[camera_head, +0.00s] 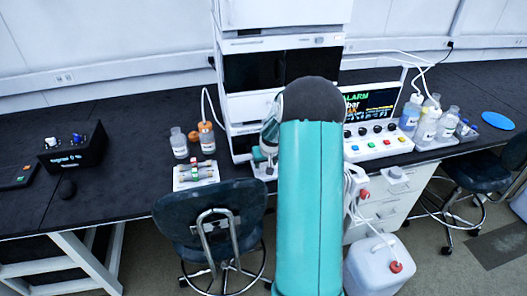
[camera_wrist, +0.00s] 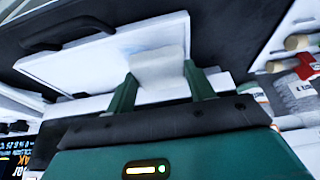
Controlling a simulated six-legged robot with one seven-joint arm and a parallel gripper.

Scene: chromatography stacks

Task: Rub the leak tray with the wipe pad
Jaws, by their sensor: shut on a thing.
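My gripper (camera_wrist: 162,85) is shut on the wipe pad (camera_wrist: 158,66), a pale, whitish pad between its two green fingers. The pad overlaps the leak tray (camera_wrist: 85,62), a white flat tray with a thin rim, in the wrist view. I cannot tell whether the pad touches its surface. In the head view my gripper (camera_head: 259,155) is low at the foot of the white instrument stack (camera_head: 231,105). My arm hides much of that area, and the pad is not clear there.
Two bottles (camera_head: 207,138) and a white vial tray (camera_head: 195,174) stand left of the stack. Right of it are a control panel (camera_head: 376,142) and several bottles (camera_head: 427,124). A chair (camera_head: 212,215) stands in front.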

